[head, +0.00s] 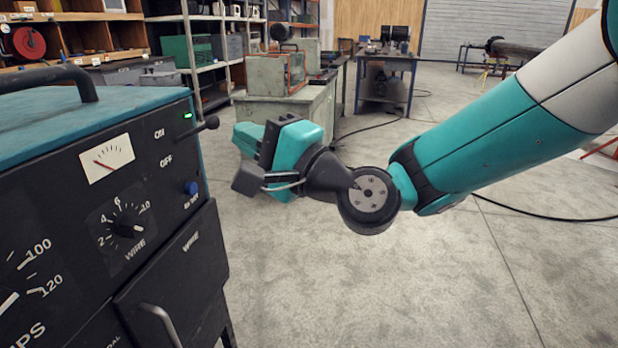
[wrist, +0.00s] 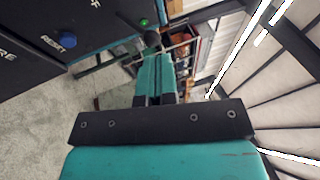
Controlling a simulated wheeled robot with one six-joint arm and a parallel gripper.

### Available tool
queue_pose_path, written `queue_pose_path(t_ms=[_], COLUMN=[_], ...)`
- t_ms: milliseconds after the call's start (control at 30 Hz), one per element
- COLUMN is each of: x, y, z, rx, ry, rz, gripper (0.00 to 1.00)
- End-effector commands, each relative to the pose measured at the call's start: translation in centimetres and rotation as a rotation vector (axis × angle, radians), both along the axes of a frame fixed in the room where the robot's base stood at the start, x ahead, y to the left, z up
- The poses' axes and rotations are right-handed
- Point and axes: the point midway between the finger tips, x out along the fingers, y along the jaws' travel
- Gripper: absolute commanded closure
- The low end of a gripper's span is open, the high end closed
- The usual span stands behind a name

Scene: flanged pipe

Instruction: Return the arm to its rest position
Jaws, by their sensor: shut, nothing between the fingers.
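My arm reaches in from the right in the head view, and my teal gripper (head: 244,137) is at its left end. The gripper hangs in the air beside the right edge of the welding machine (head: 120,160), apart from it in the picture. A short black lever (head: 208,124) sticks out from the machine's panel, just left of the gripper. In the wrist view my gripper (wrist: 154,62) has its fingers together with nothing between them. The lever's black knob (wrist: 153,38) shows just past the fingertips; I cannot tell the exact gap. A green lamp (head: 187,116) is lit by the ON label.
The machine fills the left side, with a carrying handle (head: 45,78) on top and a blue reset button (head: 191,187) on its front. A grey-green cabinet (head: 285,115) stands behind the gripper. The concrete floor (head: 400,290) below the arm is clear.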

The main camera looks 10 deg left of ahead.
Motion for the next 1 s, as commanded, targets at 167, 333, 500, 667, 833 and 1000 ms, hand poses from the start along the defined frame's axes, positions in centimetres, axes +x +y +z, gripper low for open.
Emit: queue_pose_path(t_ms=[167, 333, 500, 667, 833, 1000], x=[-1.5, -2.8, -3.5, -5.1, -9.0, -12.2], y=[-4.3, -7.3, -8.9, -9.4, -11.4, -17.2], z=[-1.6, -1.9, -1.9, -2.1, -5.1, -10.3], rx=[0.001, 0.001, 0.0, -0.102, -0.487, -0.945], ry=[0.003, 0.001, 0.0, -0.087, -0.34, -0.499], rz=[-0.003, -0.004, -0.001, 0.041, 0.177, 0.345], gripper=[1.0, 1.0, 1.0, 1.0, 1.0, 1.0])
